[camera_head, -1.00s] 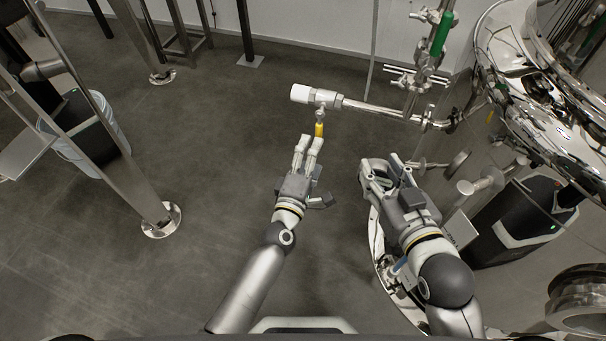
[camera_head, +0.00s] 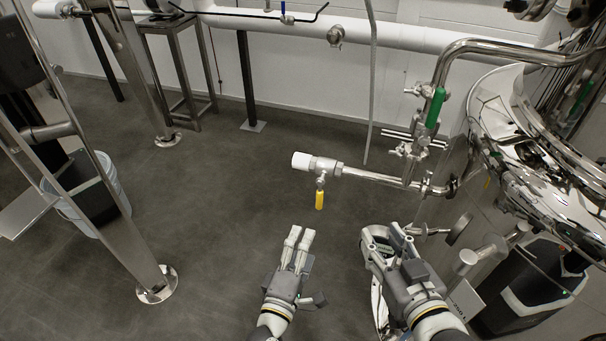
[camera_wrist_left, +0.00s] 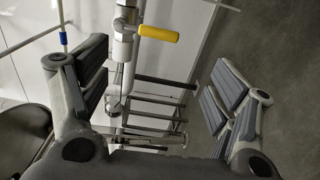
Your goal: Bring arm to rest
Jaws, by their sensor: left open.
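My left gripper (camera_head: 298,236) is in the lower middle of the head view, open and empty, below and slightly left of a yellow valve handle (camera_head: 319,199). A gap of floor shows between its fingertips and the handle. In the left wrist view, the fingers are wide apart and the yellow handle (camera_wrist_left: 158,33) shows beyond them, near the top. My right gripper (camera_head: 386,236) is to the right, close to shiny metal parts. Its fingers look spread, with nothing seen between them. The lower parts of both arms are cut off by the picture edge.
The handle hangs from a horizontal steel pipe (camera_head: 375,177) with a white end (camera_head: 301,161). A green-handled valve (camera_head: 435,107) and a polished tank (camera_head: 550,170) stand at right. A steel frame leg (camera_head: 130,235) and a bin (camera_head: 112,184) are at left. Open floor lies between.

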